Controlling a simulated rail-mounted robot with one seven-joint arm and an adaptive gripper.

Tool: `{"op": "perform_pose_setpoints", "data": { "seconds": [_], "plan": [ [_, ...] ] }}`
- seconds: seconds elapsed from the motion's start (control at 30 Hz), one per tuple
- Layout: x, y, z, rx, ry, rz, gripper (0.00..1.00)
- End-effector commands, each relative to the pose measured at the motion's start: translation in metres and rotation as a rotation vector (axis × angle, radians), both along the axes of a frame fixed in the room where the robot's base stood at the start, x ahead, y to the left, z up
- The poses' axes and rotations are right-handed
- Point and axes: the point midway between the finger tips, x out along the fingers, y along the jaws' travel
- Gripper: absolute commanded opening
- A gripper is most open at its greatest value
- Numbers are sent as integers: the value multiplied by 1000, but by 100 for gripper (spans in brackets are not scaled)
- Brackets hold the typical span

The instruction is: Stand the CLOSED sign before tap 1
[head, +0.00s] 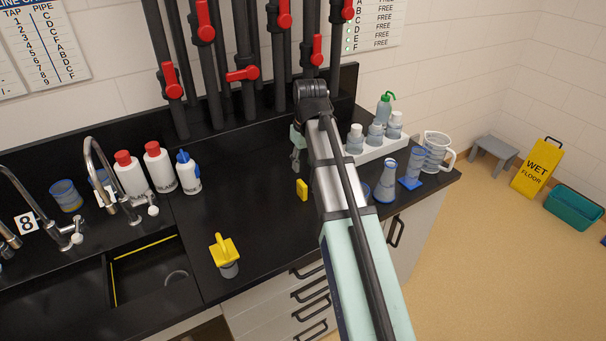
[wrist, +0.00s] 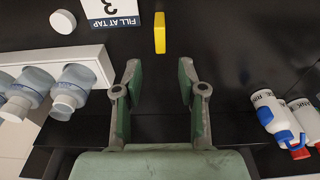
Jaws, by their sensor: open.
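No lettering reading CLOSED shows in either view. A small yellow block (head: 302,189) sits on the black counter below my gripper (head: 297,166); in the wrist view the yellow block (wrist: 160,33) lies beyond the fingertips, roughly centred between them. My gripper (wrist: 159,68) is open and empty. A yellow handled piece with a grey base (head: 226,252) stands near the counter's front edge. I cannot tell which yellow thing, if either, is the sign. One tap (head: 65,225) is beside a label reading 8; another tap (head: 105,180) has a partly hidden label. No tap marked 1 is visible.
Two red-capped bottles (head: 130,174) and a blue-capped bottle (head: 188,172) stand left. A white bottle rack (head: 378,150), blue-tinted vessels (head: 386,182) and a jug (head: 434,152) stand right. A card reads 3, FILL AT TAP (wrist: 103,10). Dark pipes with red valves (head: 243,73) line the back.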

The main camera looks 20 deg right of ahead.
Motion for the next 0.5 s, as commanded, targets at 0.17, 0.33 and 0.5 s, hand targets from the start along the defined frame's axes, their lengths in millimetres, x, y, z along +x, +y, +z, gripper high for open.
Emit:
{"op": "perform_pose_setpoints", "data": {
  "seconds": [0.17,0.33,0.5],
  "plan": [
    [-1,0,17,0,-1,0,48],
    [-3,-1,22,0,1,0,75],
    [-3,0,22,0,1,0,75]
  ]
}}
